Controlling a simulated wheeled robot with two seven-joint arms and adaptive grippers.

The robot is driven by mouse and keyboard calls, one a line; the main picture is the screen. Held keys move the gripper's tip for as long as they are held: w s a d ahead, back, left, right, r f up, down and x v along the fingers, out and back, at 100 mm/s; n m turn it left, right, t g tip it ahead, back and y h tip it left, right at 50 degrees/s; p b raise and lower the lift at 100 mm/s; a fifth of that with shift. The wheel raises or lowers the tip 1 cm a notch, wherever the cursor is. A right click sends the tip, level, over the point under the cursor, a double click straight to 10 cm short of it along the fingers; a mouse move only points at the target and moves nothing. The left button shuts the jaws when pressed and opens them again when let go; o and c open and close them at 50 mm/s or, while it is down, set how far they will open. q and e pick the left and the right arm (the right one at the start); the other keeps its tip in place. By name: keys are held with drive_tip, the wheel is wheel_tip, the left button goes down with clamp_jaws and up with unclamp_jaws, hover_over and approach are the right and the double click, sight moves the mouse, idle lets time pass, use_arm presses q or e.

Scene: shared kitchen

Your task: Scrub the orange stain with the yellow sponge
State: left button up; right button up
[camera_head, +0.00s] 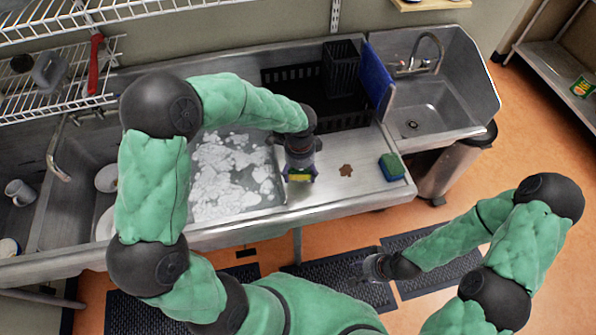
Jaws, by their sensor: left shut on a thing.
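The orange stain (346,170) is a small brownish-orange patch on the steel drainboard, right of my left gripper. My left gripper (300,173) points down over the drainboard's left part and is shut on the yellow sponge (300,178). Only a yellow strip of the sponge shows between the fingers. I cannot tell whether it touches the steel. The sponge is to the left of the stain, apart from it. My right gripper (374,268) is low in front of the counter, over the floor mats, away from the stain. Its fingers are too small and dark to read.
A green-and-blue sponge (392,167) lies on the drainboard (330,188) right of the stain. A foamy sink (228,170) is left of it. A blue board (378,78) and black crate (340,68) stand behind. A second basin (425,112) is at right.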

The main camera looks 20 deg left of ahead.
use_arm(q)
drive_tip(key=shift+r+p, duration=1.1)
drive_tip(key=shift+r, duration=0.6)
drive_tip(key=s+r+p, duration=0.4)
drive_tip(key=s+r, duration=0.2)
drive_tip(key=s, duration=0.4)
drive_tip(key=shift+p, duration=0.4)
